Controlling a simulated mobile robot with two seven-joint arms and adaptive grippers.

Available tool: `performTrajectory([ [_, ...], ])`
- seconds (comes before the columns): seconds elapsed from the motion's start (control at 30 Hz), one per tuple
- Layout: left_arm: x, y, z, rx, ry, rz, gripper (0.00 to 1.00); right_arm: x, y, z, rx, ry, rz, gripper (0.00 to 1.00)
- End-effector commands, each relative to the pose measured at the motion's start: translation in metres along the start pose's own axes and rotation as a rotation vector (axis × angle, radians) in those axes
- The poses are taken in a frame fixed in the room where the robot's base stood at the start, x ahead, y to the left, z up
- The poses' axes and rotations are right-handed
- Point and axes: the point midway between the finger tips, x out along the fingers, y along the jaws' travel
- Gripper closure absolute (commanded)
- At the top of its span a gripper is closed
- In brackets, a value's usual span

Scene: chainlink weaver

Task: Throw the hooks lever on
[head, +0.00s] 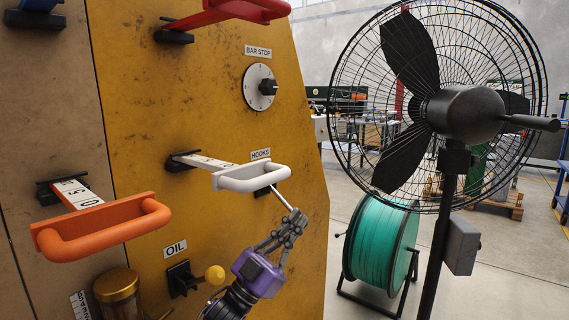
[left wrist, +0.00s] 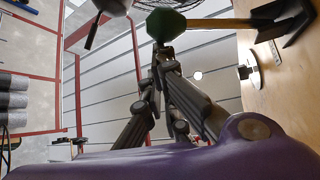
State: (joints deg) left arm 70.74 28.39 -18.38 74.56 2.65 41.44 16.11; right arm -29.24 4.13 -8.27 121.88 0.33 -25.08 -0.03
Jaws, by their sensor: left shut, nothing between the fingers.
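The HOOKS label (head: 260,154) is on the yellow panel. Below it, the hooks lever shows as a pale rod (head: 281,198) running down and right from a dark bracket, partly behind a white handle. In the left wrist view the lever is a yellowish bar with a dark green knob (left wrist: 166,24). The knob is hidden in the head view. My left gripper (head: 297,217), purple with grey fingers, is shut and empty at the rod's lower end. Its closed fingertips (left wrist: 160,58) are just below the knob in the left wrist view; I cannot tell if they touch. My right gripper is not in view.
The white handle (head: 252,179) juts out close above my left gripper. An orange handle (head: 100,227), a red handle (head: 236,10) and the yellow-knobbed OIL lever (head: 215,275) also project. A large fan (head: 470,112) and a green reel (head: 377,245) stand at right.

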Motion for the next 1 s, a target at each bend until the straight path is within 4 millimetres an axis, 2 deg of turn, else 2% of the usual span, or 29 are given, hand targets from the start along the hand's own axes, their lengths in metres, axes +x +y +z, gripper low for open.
performTrajectory([
  [0.73, -0.008, -0.001, 0.005, 0.025, -0.005, 0.026, 1.0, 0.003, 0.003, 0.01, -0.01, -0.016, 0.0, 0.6],
  [0.87, -0.025, -0.001, 0.006, 0.025, -0.007, 0.025, 1.0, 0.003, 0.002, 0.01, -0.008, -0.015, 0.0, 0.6],
  [1.0, -0.054, -0.002, 0.004, 0.026, -0.005, 0.026, 1.0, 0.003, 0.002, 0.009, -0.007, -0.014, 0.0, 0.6],
])
